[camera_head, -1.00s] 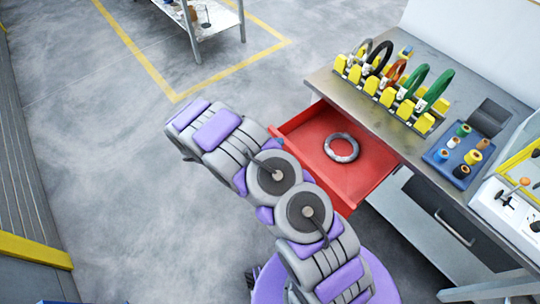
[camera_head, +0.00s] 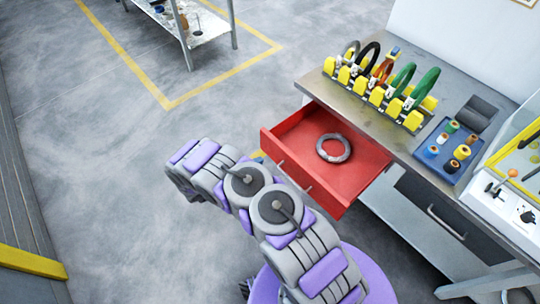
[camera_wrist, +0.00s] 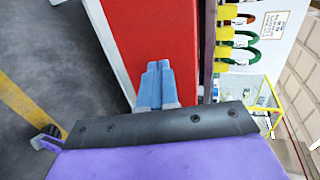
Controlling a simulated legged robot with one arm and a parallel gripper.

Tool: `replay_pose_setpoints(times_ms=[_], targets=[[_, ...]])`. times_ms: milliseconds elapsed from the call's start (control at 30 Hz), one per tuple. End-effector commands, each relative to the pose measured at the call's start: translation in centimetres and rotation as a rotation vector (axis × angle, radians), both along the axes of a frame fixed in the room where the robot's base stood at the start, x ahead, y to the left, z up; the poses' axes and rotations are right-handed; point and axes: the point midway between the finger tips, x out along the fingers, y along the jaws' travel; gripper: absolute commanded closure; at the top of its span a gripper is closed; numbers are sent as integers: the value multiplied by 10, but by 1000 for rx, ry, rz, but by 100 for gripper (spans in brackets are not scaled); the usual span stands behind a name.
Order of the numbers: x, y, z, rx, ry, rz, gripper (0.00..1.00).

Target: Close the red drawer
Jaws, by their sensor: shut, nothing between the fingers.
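The red drawer (camera_head: 357,174) is pulled open from under the workbench, and a grey coil (camera_head: 333,148) lies flat in it. Its front panel, with a pale handle, faces my arm in the head view. The red drawer's surface (camera_wrist: 150,35) fills the upper middle of the wrist view. My gripper (camera_wrist: 154,72) is shut and empty, its blue fingertips pointing at the red surface and appearing close to or against it; I cannot tell if they touch. In the head view my gripper is hidden behind my arm.
The workbench (camera_head: 340,96) carries a yellow rack (camera_head: 376,97) of coloured coils and a blue tray (camera_head: 446,168) of spools. A grey drawer (camera_head: 446,222) below is shut. A metal table (camera_head: 207,28) stands far back. The floor (camera_head: 100,150) at left is clear.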

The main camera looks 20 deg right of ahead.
Motion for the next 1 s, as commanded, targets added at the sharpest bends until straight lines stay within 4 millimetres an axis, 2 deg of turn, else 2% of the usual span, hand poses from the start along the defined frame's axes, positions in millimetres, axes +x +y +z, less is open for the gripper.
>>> replay_pose_setpoints(times_ms=[167, 400, 600, 1000], targets=[[10, -32, -12, -2, -1, -5, 100], [20, -61, -11, -4, -1, -4, 100], [24, -68, -10, -4, 0, -2, 100], [24, -67, -9, -3, -1, -1, 100]])
